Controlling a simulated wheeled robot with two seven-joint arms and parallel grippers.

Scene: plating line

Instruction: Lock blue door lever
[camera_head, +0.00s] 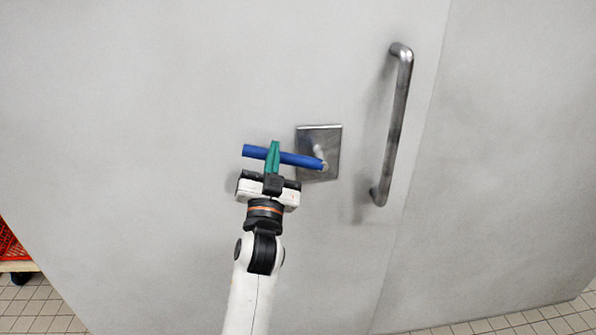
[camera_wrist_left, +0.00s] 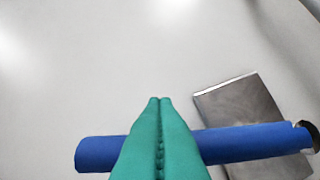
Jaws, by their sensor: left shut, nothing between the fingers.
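The blue door lever (camera_head: 298,159) is nearly horizontal, its free end pointing left and slightly up, on a square metal plate (camera_head: 331,140) on the pale door. My left gripper (camera_head: 274,144) is shut and empty, its green fingers together in front of the lever's left part. In the left wrist view the closed fingertips (camera_wrist_left: 160,100) overlap the lever (camera_wrist_left: 245,143) and reach above its upper edge. The fingers hide part of the lever, and I cannot tell whether they touch it. The plate also shows in the left wrist view (camera_wrist_left: 240,100). My right gripper is not in view.
A vertical metal pull handle (camera_head: 397,120) stands out from the door, right of the plate. An orange crate (camera_head: 10,245) sits at the far left edge. Tiled floor (camera_head: 35,305) shows at the lower corners. The door face left of the lever is clear.

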